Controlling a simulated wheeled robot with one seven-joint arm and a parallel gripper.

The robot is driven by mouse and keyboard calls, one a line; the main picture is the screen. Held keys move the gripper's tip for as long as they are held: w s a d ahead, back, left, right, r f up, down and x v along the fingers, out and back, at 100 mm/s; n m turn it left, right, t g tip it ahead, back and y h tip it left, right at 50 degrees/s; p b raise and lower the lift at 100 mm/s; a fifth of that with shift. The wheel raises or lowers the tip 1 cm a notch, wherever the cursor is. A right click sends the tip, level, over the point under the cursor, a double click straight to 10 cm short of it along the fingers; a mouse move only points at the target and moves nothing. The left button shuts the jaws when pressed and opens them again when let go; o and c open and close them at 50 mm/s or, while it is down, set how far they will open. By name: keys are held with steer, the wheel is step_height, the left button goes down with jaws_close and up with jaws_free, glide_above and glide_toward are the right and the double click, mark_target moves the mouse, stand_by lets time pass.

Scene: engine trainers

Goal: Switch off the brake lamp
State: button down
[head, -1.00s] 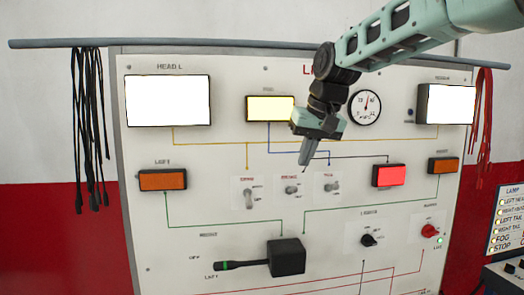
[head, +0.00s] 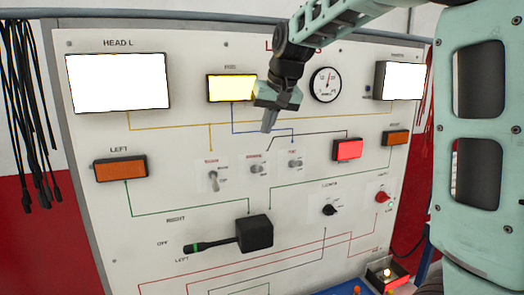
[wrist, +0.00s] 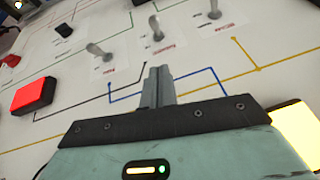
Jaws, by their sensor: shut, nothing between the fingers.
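The brake lamp appears to be the lit red lamp (head: 347,149), right of centre on the panel; it also shows in the wrist view (wrist: 33,95). A dark line runs from it to the middle toggle switch (head: 257,168), whose small label is blurred. That middle toggle also shows in the wrist view (wrist: 156,28). A left toggle (head: 213,180) and a right toggle (head: 294,163) flank it. My gripper (head: 268,129) is shut and empty, in front of the panel just above the middle toggle, apart from it. Its fingertips (wrist: 159,72) point towards the toggle row in the wrist view.
The lit yellow lamp (head: 232,88) is beside my gripper. A round gauge (head: 325,84) is to its right. A black lever block (head: 254,233) and a black knob (head: 329,209) sit below the toggles. A red knob (head: 383,197) is lower right.

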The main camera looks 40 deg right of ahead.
mark_target(262, 154)
steer(key=shift+w+a+f+p, duration=0.2)
steer(key=shift+f+p, duration=0.3)
steer(key=shift+f, duration=0.9)
steer(key=shift+w+a+f+p, duration=0.15)
steer(key=shift+f+p, duration=0.4)
steer(key=shift+f, duration=0.85)
steer(key=shift+w+a+f+p, duration=0.15)
steer(key=shift+f+p, duration=0.35)
steer(key=shift+f, duration=0.9)
steer(key=shift+w, duration=0.1)
